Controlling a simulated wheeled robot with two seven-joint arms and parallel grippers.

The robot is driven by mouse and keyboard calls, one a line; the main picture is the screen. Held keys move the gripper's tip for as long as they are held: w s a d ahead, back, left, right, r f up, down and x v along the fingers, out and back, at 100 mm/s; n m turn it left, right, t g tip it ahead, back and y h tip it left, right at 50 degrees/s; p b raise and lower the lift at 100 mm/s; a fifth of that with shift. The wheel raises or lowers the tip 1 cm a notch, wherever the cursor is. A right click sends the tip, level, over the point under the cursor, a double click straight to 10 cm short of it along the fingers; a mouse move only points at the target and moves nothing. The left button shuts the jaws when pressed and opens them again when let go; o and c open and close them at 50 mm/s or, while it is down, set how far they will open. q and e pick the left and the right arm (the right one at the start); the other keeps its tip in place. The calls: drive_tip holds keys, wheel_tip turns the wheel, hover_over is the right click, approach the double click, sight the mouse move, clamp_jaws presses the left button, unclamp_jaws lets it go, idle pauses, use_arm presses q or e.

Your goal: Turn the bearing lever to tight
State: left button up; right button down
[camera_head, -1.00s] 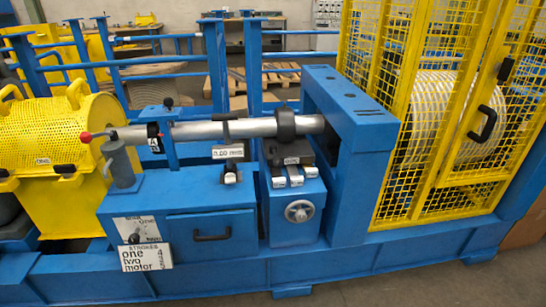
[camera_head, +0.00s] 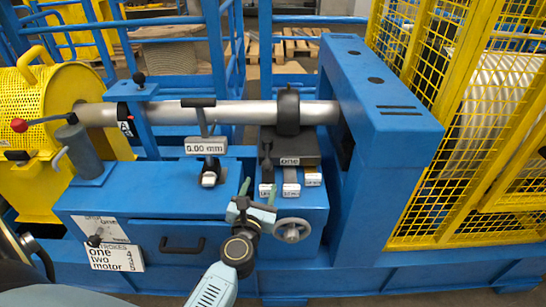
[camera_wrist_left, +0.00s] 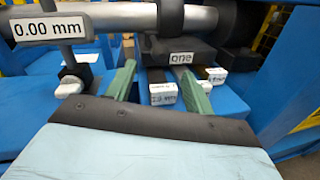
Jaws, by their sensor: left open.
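My left gripper (camera_head: 258,190) is open and empty in front of the bearing block (camera_head: 300,146) marked "one". Its green fingers also show in the left wrist view (camera_wrist_left: 159,85), spread towards the block. My right gripper is not in view.
Several small labelled tabs (camera_head: 291,189) lie below the block, with a handwheel (camera_head: 292,230) lower right. A gauge reading 0.00 mm (camera_head: 205,146) stands left. The silver shaft (camera_head: 240,112) runs behind. A blue frame (camera_head: 400,120) and yellow mesh cage (camera_head: 425,200) close off the right.

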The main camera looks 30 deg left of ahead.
sight(269, 161)
use_arm(q)
drive_tip(key=x, duration=0.5)
drive_tip(key=shift+w+a, duration=0.1)
drive_tip(key=shift+w, duration=0.1)
drive_tip(key=b+x, duration=0.1)
drive_tip(key=x, duration=0.4)
drive_tip(key=shift+w+a+f, duration=0.1)
drive_tip(key=shift+w+f, duration=0.05)
drive_tip(key=shift+w, duration=0.05)
drive_tip(key=shift+w+a, duration=0.15)
drive_tip(key=shift+w, duration=0.35)
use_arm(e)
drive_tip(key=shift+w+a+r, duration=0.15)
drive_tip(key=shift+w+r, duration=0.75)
use_arm(q)
clamp_jaws()
